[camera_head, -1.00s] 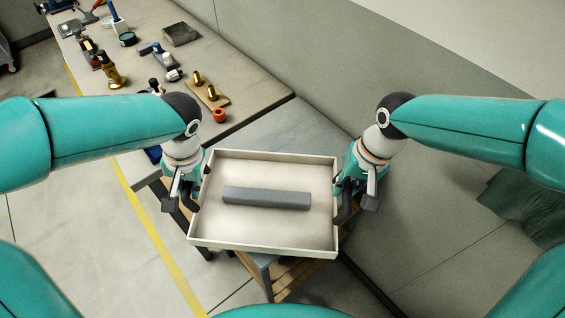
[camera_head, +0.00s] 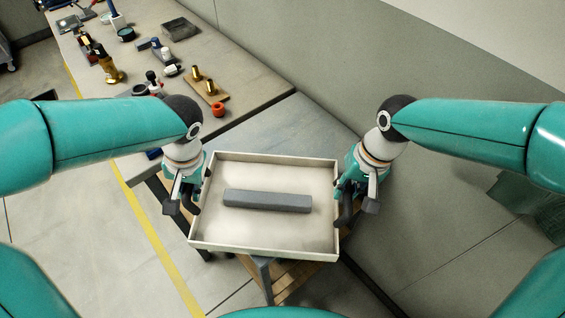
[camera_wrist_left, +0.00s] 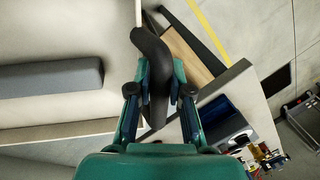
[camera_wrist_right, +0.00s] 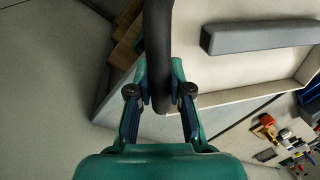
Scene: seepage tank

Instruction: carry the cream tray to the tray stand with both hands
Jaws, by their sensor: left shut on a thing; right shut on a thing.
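The cream tray (camera_head: 262,241) is held level between my two grippers, with a grey bar (camera_head: 268,201) lying across its floor. My left gripper (camera_head: 188,196) is shut on the dark handle at the tray's left side; that handle also shows between the fingers in the left wrist view (camera_wrist_left: 155,70). My right gripper (camera_head: 350,197) is shut on the dark handle at the right side, seen in the right wrist view (camera_wrist_right: 157,50). A small table with a grey top (camera_head: 290,128) and wooden lower shelf (camera_head: 295,275) stands beneath and behind the tray; I cannot tell if it is the tray stand.
A wall stands at the right. A yellow line (camera_head: 150,235) marks the open floor at left.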

